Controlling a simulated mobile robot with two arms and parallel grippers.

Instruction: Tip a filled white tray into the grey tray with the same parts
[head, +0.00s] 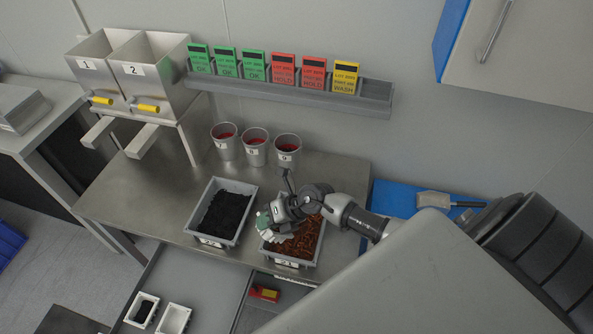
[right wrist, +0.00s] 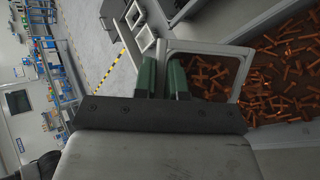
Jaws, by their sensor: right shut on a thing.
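My right gripper (head: 268,222) is shut on a white tray (head: 284,238) above the grey tray (head: 318,247) with copper-coloured parts, labelled 21. In the right wrist view the green fingers (right wrist: 164,78) are at the near left wall of the white tray (right wrist: 207,46), which looks tilted. Copper parts show inside its rim, and more lie in the grey tray (right wrist: 243,50) beside it. In the head view the gripper hides most of the white tray. Another grey tray (head: 218,242), labelled 22, holds black parts. My left gripper is not in view.
Two white trays stand at the front: one with black parts (head: 133,322) and one that looks empty (head: 174,320). Three numbered cups (head: 255,150) stand behind the grey trays. A two-part hopper (head: 150,80) is at the left. A scoop (head: 440,200) lies on a blue mat at the right.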

